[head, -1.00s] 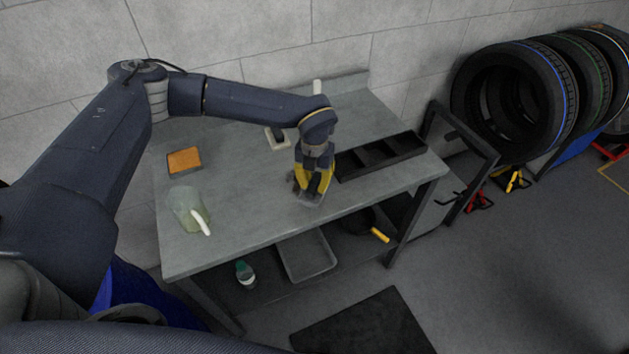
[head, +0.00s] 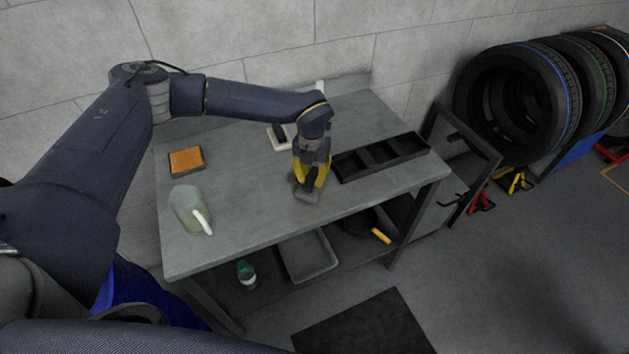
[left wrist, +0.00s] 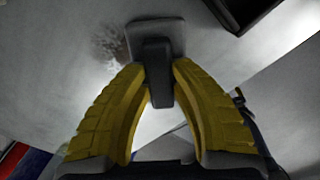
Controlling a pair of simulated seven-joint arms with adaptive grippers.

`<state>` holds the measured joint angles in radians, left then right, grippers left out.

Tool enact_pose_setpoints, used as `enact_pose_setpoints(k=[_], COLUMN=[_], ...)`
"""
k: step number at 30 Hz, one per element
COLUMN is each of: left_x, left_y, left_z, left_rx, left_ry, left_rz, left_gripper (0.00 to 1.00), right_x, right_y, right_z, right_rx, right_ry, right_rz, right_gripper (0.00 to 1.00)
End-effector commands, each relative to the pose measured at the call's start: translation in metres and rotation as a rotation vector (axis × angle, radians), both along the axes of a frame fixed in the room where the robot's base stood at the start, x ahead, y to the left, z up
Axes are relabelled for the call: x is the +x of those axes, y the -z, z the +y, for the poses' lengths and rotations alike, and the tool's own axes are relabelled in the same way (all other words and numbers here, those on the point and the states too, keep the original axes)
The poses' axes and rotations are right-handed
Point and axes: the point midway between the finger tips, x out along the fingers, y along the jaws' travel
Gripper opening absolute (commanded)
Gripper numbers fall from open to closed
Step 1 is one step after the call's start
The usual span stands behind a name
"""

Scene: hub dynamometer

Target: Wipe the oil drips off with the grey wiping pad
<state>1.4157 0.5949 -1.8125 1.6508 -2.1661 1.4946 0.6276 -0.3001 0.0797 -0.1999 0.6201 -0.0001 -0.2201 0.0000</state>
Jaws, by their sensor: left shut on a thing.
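My left gripper (head: 310,188) is low over the middle of the grey workbench top (head: 245,215), near its front edge. Its yellow fingers are shut on the dark upright handle of the grey wiping pad (head: 305,196). In the left wrist view the fingers (left wrist: 158,85) close around that handle, and the pad (left wrist: 175,38) lies flat at or very near the surface. A brownish speckled oil patch (left wrist: 109,46) shows just left of the pad and touches its edge in the picture. Whatever lies under the pad is hidden. My right gripper is not in view.
A black compartment tray (head: 346,169) sits right of the gripper. A translucent jug (head: 185,206) and an orange block (head: 186,161) stand at the left. A small white-rimmed item (head: 273,135) lies behind. The bench between jug and gripper is clear.

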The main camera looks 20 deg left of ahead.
Motion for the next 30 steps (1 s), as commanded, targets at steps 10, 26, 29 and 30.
enact_pose_setpoints(k=[10, 26, 29, 30], left_x=[0.009, 0.034, 0.036, 0.036], left_y=[0.000, 0.003, 0.003, 0.003], left_z=[0.007, 0.030, 0.032, 0.032], left_rx=[-0.001, 0.000, 0.000, 0.000], left_ry=[-0.001, 0.000, -0.001, -0.001], left_rz=[0.000, 0.000, 0.000, 0.001], left_gripper=[0.00, 0.00, 0.00, 0.00], right_x=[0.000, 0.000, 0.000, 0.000], right_y=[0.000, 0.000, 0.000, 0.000], right_z=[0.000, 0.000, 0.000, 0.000], right_rx=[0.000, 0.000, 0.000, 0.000], right_ry=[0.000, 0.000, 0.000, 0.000], right_rz=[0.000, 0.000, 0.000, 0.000], right_gripper=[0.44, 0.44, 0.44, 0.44])
